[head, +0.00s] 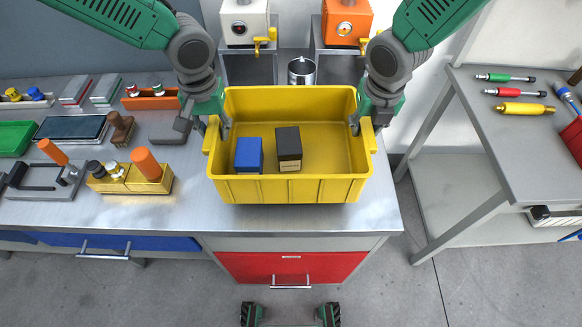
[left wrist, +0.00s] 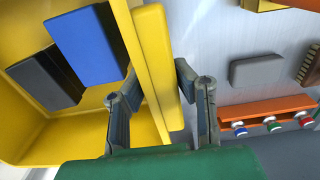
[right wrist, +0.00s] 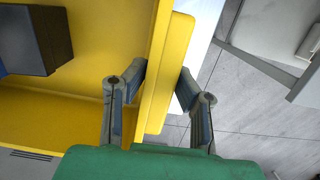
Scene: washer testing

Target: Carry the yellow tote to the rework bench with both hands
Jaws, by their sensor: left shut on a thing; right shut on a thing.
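The yellow tote (head: 290,190) is at the right end of the steel bench, upright, with its front close to the bench's front edge. I cannot tell whether it rests on the bench or is just above it. Inside are a blue block (head: 248,155) and a black-topped block with a tan lower part (head: 288,148). My left gripper (head: 220,128) is shut on the tote's left rim handle; the left wrist view shows the handle (left wrist: 158,65) between its fingers. My right gripper (head: 357,125) is shut on the right rim handle, which shows in the right wrist view (right wrist: 167,75).
The steel bench (head: 110,212) holds several fixtures and tools on the left, including a brass block (head: 130,178) near the tote. A metal cup (head: 301,70) stands behind the tote. A grey bench (head: 515,140) with screwdrivers stands right, across a floor gap.

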